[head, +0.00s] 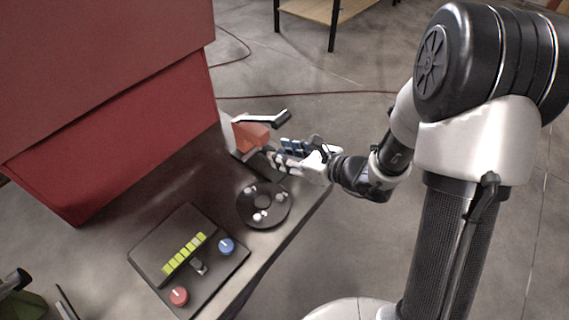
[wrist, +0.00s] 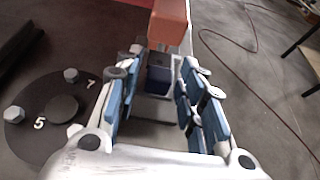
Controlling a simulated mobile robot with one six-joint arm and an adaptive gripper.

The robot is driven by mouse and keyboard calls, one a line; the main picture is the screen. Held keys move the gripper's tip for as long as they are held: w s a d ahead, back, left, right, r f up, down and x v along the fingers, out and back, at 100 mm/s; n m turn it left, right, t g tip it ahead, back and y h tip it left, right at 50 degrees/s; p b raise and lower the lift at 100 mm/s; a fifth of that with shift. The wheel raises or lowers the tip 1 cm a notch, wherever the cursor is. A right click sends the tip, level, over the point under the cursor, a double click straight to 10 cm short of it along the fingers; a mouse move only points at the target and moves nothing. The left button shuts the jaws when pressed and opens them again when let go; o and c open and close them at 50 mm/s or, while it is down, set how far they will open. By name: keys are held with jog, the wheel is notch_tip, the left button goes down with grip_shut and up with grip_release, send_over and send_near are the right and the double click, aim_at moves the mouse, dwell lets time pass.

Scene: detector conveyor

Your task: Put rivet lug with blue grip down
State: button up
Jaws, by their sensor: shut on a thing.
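My gripper (head: 282,153) is over the far right end of the dark bench, its fingers pointing left. In the wrist view its blue-padded fingers (wrist: 157,82) stand on both sides of a small piece with a dark blue part (wrist: 158,74), which seems to be the rivet lug with blue grip. The fingers are shut on it. Its lower part is hard to make out, and I cannot tell whether it touches the surface below. In the head view the fingers hide the lug.
An orange block (head: 250,134) with a black-and-white lever stands just beyond my fingertips; it also shows in the wrist view (wrist: 169,24). A dark round plate (head: 248,210) with several studs lies nearby. A control panel (head: 160,238) with red and blue knobs is nearer. A red housing (head: 120,130) rises at left.

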jog(key=shift+w+a+f+b, duration=0.15)
jog(key=shift+f+b, duration=0.7)
jog(key=shift+f, duration=0.9)
jog(key=shift+f, duration=0.2)
jog(key=o, duration=1.2)
jog(key=shift+o, duration=0.2)
jog(key=shift+r, duration=0.15)
